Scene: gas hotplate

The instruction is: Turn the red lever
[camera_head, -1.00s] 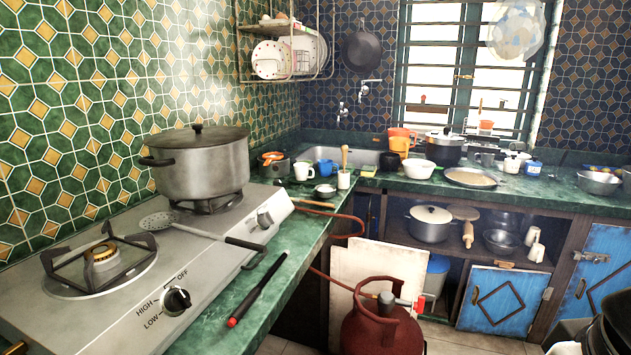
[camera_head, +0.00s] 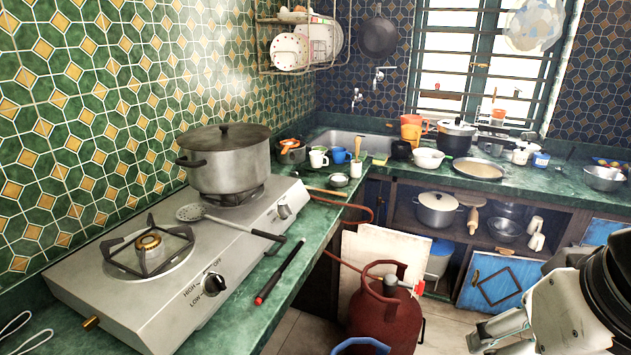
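The red lever (camera_head: 418,287) is a small red piece on the valve atop the red gas cylinder (camera_head: 378,318). The cylinder stands on the floor in front of the counter, with a red hose running from its valve. My arm enters at the lower right, with pale metal parts of my gripper (camera_head: 492,332) at the bottom edge. It is to the right of the cylinder and apart from the lever. It is cut off by the frame, so its opening is not clear.
A gas hotplate (camera_head: 165,290) with a large pot (camera_head: 225,165) is on the green counter at left. A pale board (camera_head: 362,255) leans behind the cylinder. A blue rim (camera_head: 360,344) shows at the bottom edge. A blue cabinet door (camera_head: 497,284) stands behind my arm.

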